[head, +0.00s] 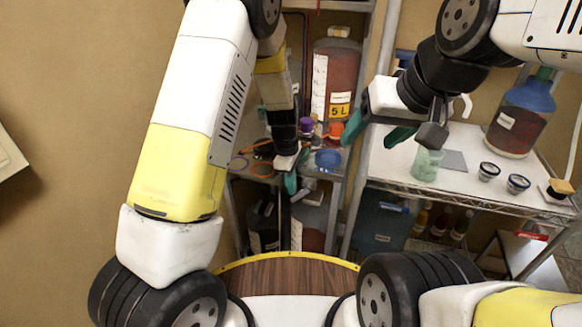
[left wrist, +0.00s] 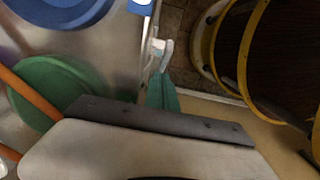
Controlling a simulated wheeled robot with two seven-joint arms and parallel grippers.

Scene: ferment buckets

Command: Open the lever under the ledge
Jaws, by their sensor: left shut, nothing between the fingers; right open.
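My left gripper (head: 291,183) is at the front edge of the left shelf, its teal fingers shut, pointing down and empty. In the left wrist view its teal fingers (left wrist: 163,95) show beyond the grey bar of the hand. A small white lever-like piece (left wrist: 166,52) sticks out at the shelf's edge, close to the fingertips; I cannot tell whether they touch. The ledge is the metal shelf (left wrist: 115,60). What lies beneath it is mostly hidden.
The left shelf holds a large reddish container (head: 336,75), a blue lid (head: 328,159) and orange rings. The right shelf carries a green cup (head: 427,162), two small dark cups and a blue-topped bottle (head: 520,115). Dark and clear vessels stand below the left shelf.

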